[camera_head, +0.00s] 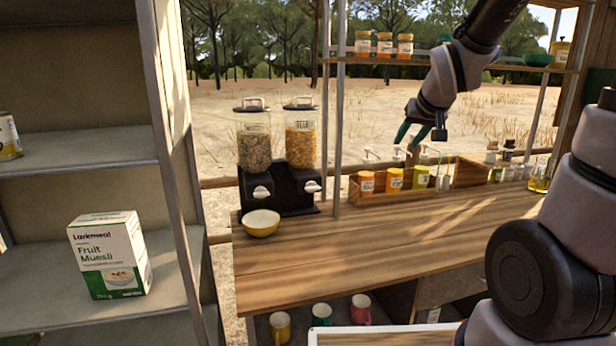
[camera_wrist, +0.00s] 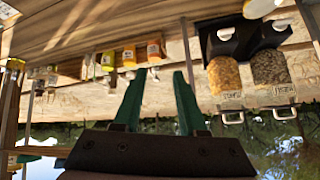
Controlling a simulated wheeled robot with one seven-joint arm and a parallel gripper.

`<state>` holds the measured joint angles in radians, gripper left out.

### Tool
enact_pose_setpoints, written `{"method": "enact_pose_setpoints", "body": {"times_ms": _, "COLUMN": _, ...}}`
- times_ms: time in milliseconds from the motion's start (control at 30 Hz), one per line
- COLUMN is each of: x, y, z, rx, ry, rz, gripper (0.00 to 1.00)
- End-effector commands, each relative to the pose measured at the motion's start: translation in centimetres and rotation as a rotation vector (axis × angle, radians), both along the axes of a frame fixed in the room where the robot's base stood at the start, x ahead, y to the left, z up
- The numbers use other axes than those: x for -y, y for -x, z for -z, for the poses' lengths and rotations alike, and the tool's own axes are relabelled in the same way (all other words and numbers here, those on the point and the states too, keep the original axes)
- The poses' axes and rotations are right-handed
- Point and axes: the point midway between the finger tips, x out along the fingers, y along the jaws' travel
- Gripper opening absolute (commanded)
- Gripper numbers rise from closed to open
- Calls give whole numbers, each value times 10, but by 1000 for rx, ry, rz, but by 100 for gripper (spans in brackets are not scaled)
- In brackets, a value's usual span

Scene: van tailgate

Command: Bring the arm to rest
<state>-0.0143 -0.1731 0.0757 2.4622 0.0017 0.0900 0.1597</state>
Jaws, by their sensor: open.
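My arm (camera_head: 455,75) is raised at the right of the head view, bent, with its end over the back of the wooden counter (camera_head: 400,245). My gripper (camera_head: 421,135) hangs in the air above the row of pump bottles, in front of the shelf posts. Its green fingers show in the wrist view (camera_wrist: 158,100), spread apart with nothing between them. The wrist view is upside down, with the counter at the top and trees at the bottom.
A double cereal dispenser (camera_head: 277,160) stands on the counter, with a yellow bowl (camera_head: 261,223) before it. A wooden box (camera_head: 385,190) holds several bottles. Jars (camera_head: 384,45) stand on the upper shelf. A muesli box (camera_head: 109,255) is on the left shelf. The counter's middle is clear.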

Motion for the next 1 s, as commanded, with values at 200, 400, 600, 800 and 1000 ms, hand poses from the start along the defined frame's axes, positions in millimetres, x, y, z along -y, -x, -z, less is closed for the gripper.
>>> {"method": "enact_pose_setpoints", "body": {"times_ms": 200, "x": 13, "y": 85, "z": -56, "rx": -75, "ry": -102, "rz": 99, "gripper": 41}}
{"method": "enact_pose_setpoints", "body": {"times_ms": 400, "x": 9, "y": 155, "z": -80, "rx": -143, "ry": -209, "rz": 136, "gripper": 41}}
{"method": "enact_pose_setpoints", "body": {"times_ms": 600, "x": 3, "y": 187, "z": -87, "rx": -178, "ry": -261, "rz": 141, "gripper": 41}}
{"method": "enact_pose_setpoints", "body": {"times_ms": 800, "x": 3, "y": 189, "z": -86, "rx": -185, "ry": -267, "rz": 141, "gripper": 41}}
{"method": "enact_pose_setpoints", "body": {"times_ms": 1000, "x": 3, "y": 189, "z": -86, "rx": -184, "ry": -266, "rz": 141, "gripper": 41}}
